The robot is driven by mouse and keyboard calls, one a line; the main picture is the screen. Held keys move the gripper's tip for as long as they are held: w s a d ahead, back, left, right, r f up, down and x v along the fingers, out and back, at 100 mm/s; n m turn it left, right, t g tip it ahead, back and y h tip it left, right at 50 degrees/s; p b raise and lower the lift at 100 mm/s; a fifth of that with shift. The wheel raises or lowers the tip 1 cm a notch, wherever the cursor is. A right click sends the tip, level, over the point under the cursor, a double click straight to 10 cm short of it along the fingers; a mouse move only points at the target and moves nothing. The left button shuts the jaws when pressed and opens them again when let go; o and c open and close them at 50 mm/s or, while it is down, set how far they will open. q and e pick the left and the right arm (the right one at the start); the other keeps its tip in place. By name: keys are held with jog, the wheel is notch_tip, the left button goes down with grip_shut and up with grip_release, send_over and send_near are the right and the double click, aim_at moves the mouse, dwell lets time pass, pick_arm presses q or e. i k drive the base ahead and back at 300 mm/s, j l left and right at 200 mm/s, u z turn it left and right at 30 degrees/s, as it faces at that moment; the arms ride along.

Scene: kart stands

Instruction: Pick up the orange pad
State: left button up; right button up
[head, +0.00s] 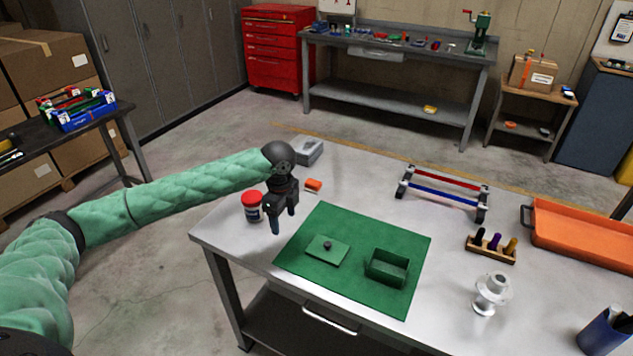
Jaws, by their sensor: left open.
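The orange pad (313,185) is a small orange block lying on the grey table near its far left edge. My left gripper (283,222) is open and empty, pointing down over the table. In the picture it is to the left of and below the pad, apart from it, between a jar and the green mat. My right gripper does not show.
A red-lidded jar (252,207) stands just left of my left gripper. A grey box (308,152) sits behind the pad. A green mat (340,222) holds a green lid (318,254) and open box (387,267). A red-and-blue rack (443,190) stands right.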

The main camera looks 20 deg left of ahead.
aim_at(313, 186)
jog(key=i, duration=0.85)
